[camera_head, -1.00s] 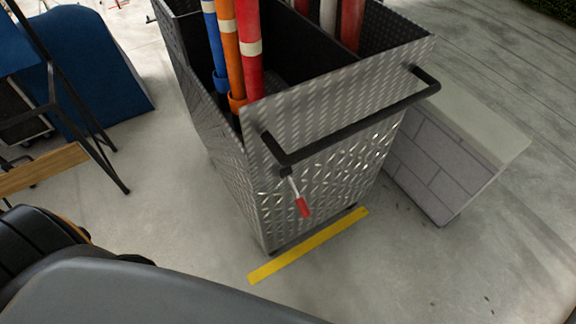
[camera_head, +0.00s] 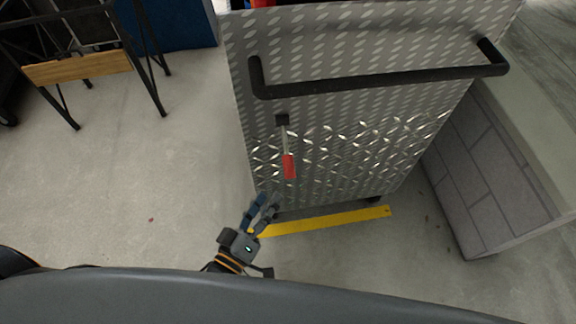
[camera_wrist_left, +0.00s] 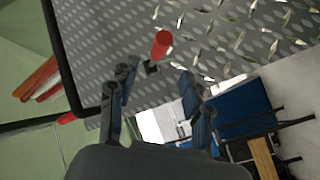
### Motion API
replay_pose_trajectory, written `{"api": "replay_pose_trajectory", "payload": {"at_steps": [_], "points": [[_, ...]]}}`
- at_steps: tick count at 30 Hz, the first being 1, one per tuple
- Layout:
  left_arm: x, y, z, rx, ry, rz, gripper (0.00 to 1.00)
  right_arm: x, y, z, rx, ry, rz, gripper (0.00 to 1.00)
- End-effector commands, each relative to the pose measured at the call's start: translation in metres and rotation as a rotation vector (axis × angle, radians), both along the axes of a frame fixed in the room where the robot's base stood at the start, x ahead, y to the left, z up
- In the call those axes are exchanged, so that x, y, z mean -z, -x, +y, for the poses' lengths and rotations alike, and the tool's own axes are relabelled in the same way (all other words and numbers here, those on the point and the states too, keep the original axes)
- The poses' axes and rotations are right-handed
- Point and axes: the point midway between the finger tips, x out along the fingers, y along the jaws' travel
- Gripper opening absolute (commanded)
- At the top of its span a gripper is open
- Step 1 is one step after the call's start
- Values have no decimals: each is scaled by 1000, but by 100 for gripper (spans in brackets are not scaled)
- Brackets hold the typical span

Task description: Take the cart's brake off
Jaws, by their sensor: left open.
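The cart (camera_head: 340,120) is a grey metal box with a diamond-plate front and a black push handle (camera_head: 385,82). The brake lever (camera_head: 288,165) has a red grip and hangs down from a black pivot on the cart's front face. My left gripper (camera_head: 264,207) is open and empty, below and a little left of the red grip, apart from it. My right gripper is not in view.
A yellow floor strip (camera_head: 330,221) lies at the cart's foot. A grey block wall (camera_head: 490,170) stands close on the cart's right. A wooden board on black trestle legs (camera_head: 80,68) is at the left. The floor left of the cart is clear.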

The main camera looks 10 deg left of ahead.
Motion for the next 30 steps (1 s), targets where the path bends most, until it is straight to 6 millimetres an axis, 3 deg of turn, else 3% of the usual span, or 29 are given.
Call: {"api": "replay_pose_trajectory", "payload": {"at_steps": [5,15,29,30], "points": [[-2,-39,-14,0,1,-4,49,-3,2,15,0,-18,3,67],[0,-93,-33,-1,-1,0,49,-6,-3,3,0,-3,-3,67],[0,-105,-37,0,-1,1,49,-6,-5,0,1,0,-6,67],[0,-105,-37,0,-1,1,40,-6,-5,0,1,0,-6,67]]}}
